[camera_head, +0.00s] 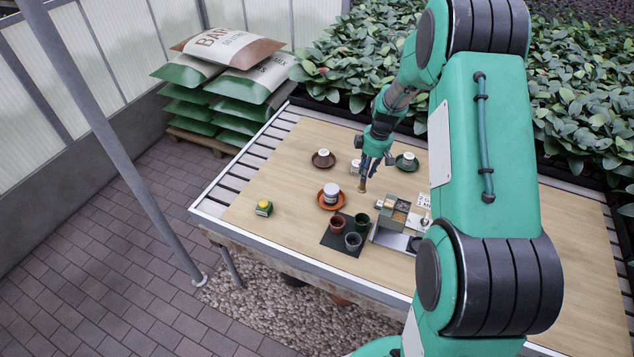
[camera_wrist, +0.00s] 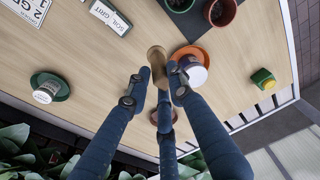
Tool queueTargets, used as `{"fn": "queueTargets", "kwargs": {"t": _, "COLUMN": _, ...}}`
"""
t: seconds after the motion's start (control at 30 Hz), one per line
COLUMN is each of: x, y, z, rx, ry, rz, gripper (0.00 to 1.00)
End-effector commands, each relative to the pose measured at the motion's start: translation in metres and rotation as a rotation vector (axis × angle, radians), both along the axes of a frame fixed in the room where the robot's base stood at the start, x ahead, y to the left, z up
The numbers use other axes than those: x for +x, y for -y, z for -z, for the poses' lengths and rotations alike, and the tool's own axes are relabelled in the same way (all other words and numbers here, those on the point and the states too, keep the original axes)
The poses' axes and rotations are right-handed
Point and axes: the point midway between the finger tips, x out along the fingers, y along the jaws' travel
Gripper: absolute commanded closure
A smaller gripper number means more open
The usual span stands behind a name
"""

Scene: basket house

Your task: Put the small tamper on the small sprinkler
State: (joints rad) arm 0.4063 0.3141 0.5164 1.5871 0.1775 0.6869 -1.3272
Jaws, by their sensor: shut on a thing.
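My gripper (camera_head: 366,173) is shut on a brown wooden piece, which looks like the small tamper (camera_head: 362,186), and holds it pointing down above the middle of the table. In the wrist view the tamper (camera_wrist: 157,58) sits between my fingertips (camera_wrist: 158,82). I cannot tell which thing is the small sprinkler. White-topped items stand on an orange saucer (camera_head: 324,205), a brown saucer (camera_head: 315,163) and a green saucer (camera_head: 402,166). In the wrist view, the orange saucer (camera_wrist: 181,56) lies just right of the tamper; my fingers partly cover its white item (camera_wrist: 197,72).
A black mat (camera_head: 334,241) with several small pots and a divided box (camera_head: 394,215) lie toward the near edge. A yellow-green block (camera_head: 264,207) stands at the left. White labels (camera_wrist: 111,16) lie near the box. Bare tabletop shows around the saucers. Leafy plants (camera_head: 380,60) border the far side.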

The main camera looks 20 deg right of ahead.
Motion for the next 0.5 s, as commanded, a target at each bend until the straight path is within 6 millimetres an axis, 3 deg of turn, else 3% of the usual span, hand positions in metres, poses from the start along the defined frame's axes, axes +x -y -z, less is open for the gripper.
{"fn": "queueTargets", "kwargs": {"t": 0.27, "x": 0.002, "y": -0.014, "z": -0.001, "rx": 0.001, "ry": -0.001, "rz": 0.004, "gripper": 1.0}}
{"fn": "queueTargets", "kwargs": {"t": 0.5, "x": 0.006, "y": -0.063, "z": -0.002, "rx": 0.006, "ry": -0.006, "rz": 0.022, "gripper": 1.0}}
